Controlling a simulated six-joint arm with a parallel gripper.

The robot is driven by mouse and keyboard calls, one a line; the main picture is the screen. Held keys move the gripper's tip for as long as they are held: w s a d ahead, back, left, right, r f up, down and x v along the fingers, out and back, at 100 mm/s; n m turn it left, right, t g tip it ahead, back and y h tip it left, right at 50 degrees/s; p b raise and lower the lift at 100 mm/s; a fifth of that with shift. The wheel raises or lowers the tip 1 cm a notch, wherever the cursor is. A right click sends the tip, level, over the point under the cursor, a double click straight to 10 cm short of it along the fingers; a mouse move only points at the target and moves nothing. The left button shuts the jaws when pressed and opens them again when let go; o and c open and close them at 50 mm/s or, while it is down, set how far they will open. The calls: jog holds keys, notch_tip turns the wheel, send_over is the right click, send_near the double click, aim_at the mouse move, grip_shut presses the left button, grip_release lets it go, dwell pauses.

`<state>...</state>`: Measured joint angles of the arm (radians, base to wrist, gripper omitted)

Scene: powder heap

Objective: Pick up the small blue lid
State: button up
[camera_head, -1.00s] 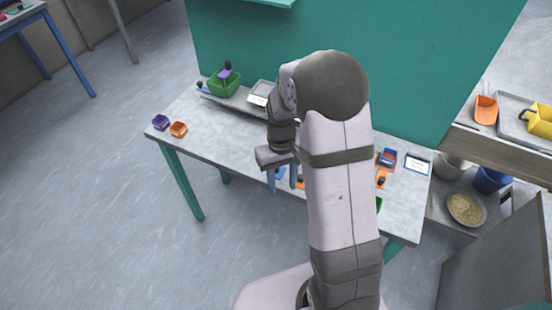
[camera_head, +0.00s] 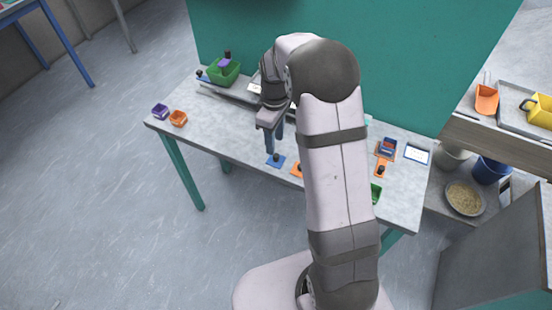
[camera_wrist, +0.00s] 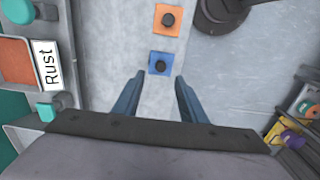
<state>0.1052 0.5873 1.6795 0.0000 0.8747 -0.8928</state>
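The small blue lid (camera_head: 276,161) is a flat blue square with a dark round knob, lying on the grey table. In the wrist view the blue lid (camera_wrist: 161,64) lies just beyond my fingertips, roughly centred between them. My gripper (camera_head: 275,146) is open above the table, with its two blue fingers apart. In the wrist view my gripper (camera_wrist: 158,76) has nothing between its fingers. An orange lid (camera_wrist: 167,20) with a dark knob lies beside the blue one; in the head view the orange lid (camera_head: 297,170) is partly hidden by my arm.
A purple box (camera_head: 160,111) and an orange box (camera_head: 178,118) stand at the table's left end. A green box (camera_head: 223,72) is at the back left. A blue box (camera_head: 387,148) stands at the right.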

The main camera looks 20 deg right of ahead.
aim_at(276, 156)
jog(key=shift+s+d+f+p, duration=0.1)
jog(key=shift+f+p, duration=0.45)
jog(key=shift+f, duration=0.95)
jog(key=shift+s+f+p, duration=0.1)
jog(key=shift+f+p, duration=0.4)
jog(key=shift+f, duration=1)
grip_shut()
